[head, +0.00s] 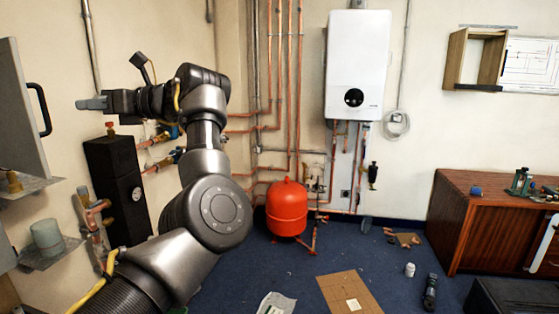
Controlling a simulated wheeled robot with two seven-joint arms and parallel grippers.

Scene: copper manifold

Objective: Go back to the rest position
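My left arm rises from the bottom left of the head view and bends at a dark elbow. Its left gripper (92,103) points left, raised in front of the cream wall, above and a little left of the black manifold block (118,187). The fingers are seen edge-on and look close together, so I cannot tell whether they are open or shut. No held object shows. Copper pipes with valves (160,140) run beside the block, partly hidden behind my arm. My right gripper is not in view.
A grey door with a black handle (41,108) and a small shelf with a pale cup (47,235) stand at the left. A red tank (287,208) and white boiler (357,65) are at the back. A wooden cabinet (480,225) stands right. Cardboard (335,285) and small items lie on the blue floor.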

